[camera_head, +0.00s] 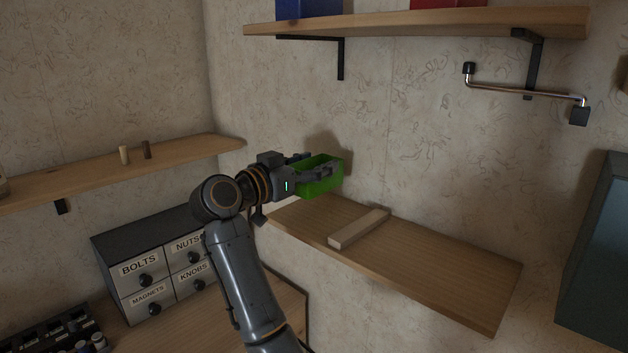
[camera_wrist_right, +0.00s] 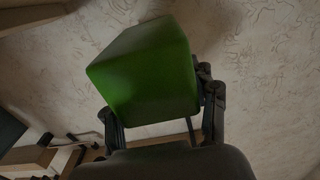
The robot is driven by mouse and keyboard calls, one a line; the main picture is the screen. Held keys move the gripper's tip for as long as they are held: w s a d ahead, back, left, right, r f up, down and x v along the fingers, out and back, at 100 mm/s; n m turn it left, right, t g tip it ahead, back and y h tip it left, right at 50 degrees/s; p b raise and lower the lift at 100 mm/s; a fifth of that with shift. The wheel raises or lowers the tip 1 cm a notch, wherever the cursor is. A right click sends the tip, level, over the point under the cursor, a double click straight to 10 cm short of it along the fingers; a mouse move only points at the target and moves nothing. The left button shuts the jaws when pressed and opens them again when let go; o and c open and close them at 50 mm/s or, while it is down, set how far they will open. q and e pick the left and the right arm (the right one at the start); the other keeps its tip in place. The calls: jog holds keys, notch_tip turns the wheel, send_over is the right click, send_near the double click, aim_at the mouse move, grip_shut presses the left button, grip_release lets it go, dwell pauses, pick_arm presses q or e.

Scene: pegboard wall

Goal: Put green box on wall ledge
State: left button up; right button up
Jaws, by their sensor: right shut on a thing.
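The green box (camera_head: 322,181) is in the grasp of my right gripper (camera_head: 312,172), near the wall. It is open at the top and held above the left end of the lower wall ledge (camera_head: 440,268). A gap between box and ledge is hard to judge. In the right wrist view the green box (camera_wrist_right: 146,72) fills the middle, between the two fingers of my right gripper (camera_wrist_right: 163,108). My left gripper is not in view.
A wooden block (camera_head: 360,228) lies across the ledge, right of the box. An upper shelf (camera_head: 420,24) holds a blue box (camera_head: 308,9) and a red box (camera_head: 447,3). A labelled drawer cabinet (camera_head: 152,262) stands at lower left. The ledge's right part is clear.

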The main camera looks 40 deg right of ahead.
jog(key=shift+w+d+f, duration=0.1)
jog(key=shift+w+f, duration=0.35)
jog(key=shift+f, duration=0.1)
jog(key=shift+w+d+f, duration=0.1)
jog(key=shift+w+f, duration=0.1)
jog(key=shift+f, duration=0.1)
jog(key=f, duration=0.1)
jog(key=f+p, duration=0.1)
jog(key=f, duration=0.1)
jog(key=shift+w+d+f+p, duration=0.15)
jog(key=shift+d+f+p, duration=0.05)
jog(key=shift+f+p, duration=0.1)
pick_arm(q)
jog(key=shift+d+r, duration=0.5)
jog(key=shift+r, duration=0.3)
pick_arm(e)
jog(key=shift+a+r, duration=0.1)
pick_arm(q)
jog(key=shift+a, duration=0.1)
pick_arm(e)
jog(key=o, duration=1.2)
jog(key=shift+f, duration=0.2)
